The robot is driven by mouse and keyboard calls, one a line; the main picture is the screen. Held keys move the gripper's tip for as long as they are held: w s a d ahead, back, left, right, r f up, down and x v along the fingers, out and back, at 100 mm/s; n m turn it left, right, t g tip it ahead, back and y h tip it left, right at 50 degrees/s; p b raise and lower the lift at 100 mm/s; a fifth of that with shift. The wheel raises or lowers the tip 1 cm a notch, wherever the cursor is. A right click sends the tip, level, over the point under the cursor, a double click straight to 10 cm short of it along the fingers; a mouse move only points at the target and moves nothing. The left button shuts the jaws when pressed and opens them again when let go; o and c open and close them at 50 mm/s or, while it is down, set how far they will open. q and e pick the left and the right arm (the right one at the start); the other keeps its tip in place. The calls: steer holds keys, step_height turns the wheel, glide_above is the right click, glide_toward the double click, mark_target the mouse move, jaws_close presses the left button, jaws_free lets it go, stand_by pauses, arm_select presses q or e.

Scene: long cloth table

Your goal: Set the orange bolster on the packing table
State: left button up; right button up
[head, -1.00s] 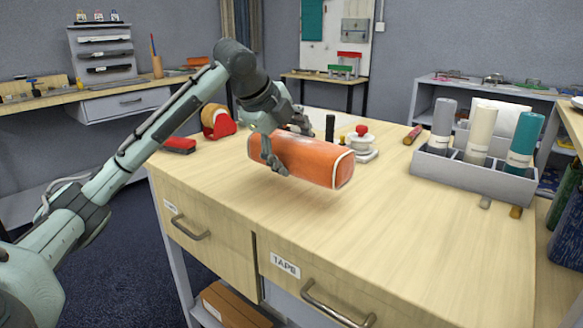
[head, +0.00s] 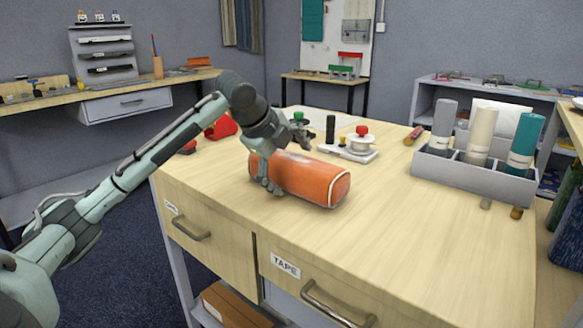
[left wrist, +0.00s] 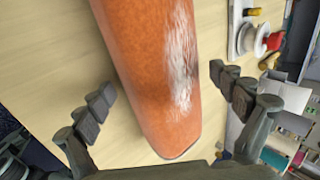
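The orange bolster (head: 312,180) lies on its side on the light wood packing table (head: 400,235), near the front left part of the top. It appears to rest on the surface. My left gripper (head: 283,164) is around its left end, one finger on the near side and one on the far side. In the left wrist view the bolster (left wrist: 160,75) runs between the spread fingers (left wrist: 165,98), with a visible gap on each side. The gripper is open and not clamped on it. My right gripper is out of view.
Behind the bolster stands a white tray (head: 368,156) with a red-knobbed spool. A grey holder with upright rolls (head: 460,172) is at the right. A red tape dispenser (head: 221,127) is partly behind my arm. The table's right front is clear.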

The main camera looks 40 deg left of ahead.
arm_select(q)
steer(key=shift+r, duration=0.1)
steer(key=v, duration=1.2)
